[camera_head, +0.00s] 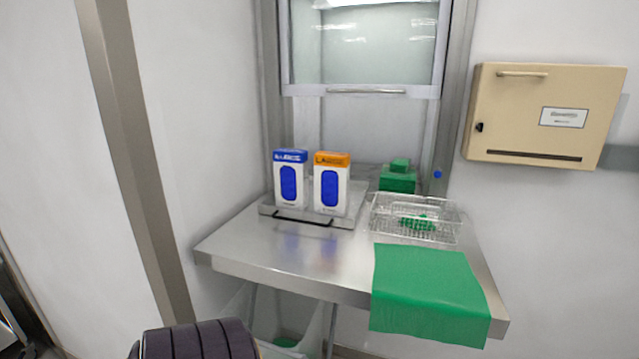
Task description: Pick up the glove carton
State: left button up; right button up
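Two upright white cartons stand side by side in a shallow metal tray (266,209) on the steel table. The left carton (291,199) has a blue top and a blue oval on its front. The right carton (331,202) has an orange top and a similar blue oval. Their lettering is too small to read, so I cannot tell which is the glove carton. Neither of my grippers is in view. A dark ribbed part at the bottom edge seems to be mine.
The steel table (290,250) has clear room in front of the tray. A wire basket (445,235) with green items, green blocks (397,180) and a green cloth (430,290) over the front edge are right. Behind is a sliding window (365,50); a beige wall box (520,115) hangs right.

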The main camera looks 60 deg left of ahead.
aim_at(331, 170)
jog(key=u, duration=1.85)
jog(key=i+j+z, duration=0.1)
jog(key=i+z, duration=0.2)
jog(key=z, duration=0.2)
jog(key=i+j+z, duration=0.25)
jog(key=z, duration=0.2)
jog(key=i+j+z, duration=0.3)
jog(key=z, duration=0.2)
jog(key=k+u, duration=0.2)
jog(key=i+l, duration=0.05)
jog(key=i, duration=0.05)
